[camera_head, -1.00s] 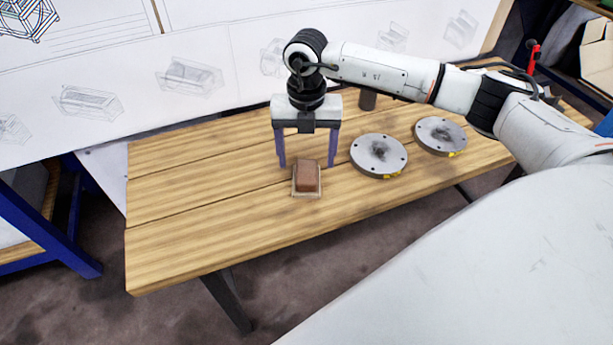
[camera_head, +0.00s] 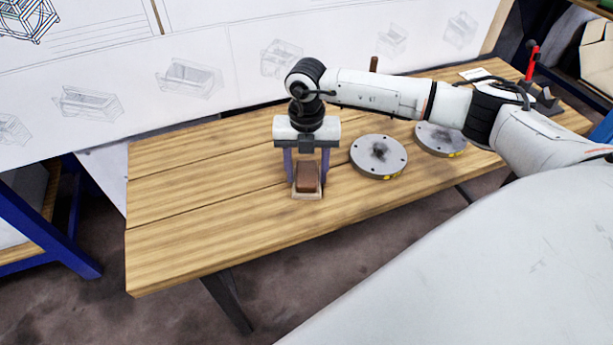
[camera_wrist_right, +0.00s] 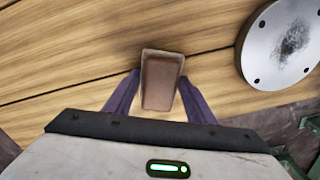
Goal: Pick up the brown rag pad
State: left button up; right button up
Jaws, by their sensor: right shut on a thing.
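The brown rag pad (camera_head: 307,177) is a small brown block resting on a thin light tray (camera_head: 307,196) near the front edge of the wooden table. It also shows in the right wrist view (camera_wrist_right: 160,84). My right gripper (camera_head: 306,178) is lowered over it with purple fingers, one on each side of the pad, shut on it. In the right wrist view the fingers (camera_wrist_right: 160,98) flank the pad's near part. The pad still looks to be down at the tray. My left gripper is not in view.
Two round grey metal discs with dark smudged centres stand on the table to the right, the nearer one (camera_head: 378,157) and the farther one (camera_head: 440,138). A brown handle (camera_head: 373,64) stands up behind my right arm. The table's left half is bare wood.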

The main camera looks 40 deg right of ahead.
aim_at(306, 170)
notch_tip(306, 170, up, 10)
jog(key=shift+r, duration=0.1)
dwell(0.4)
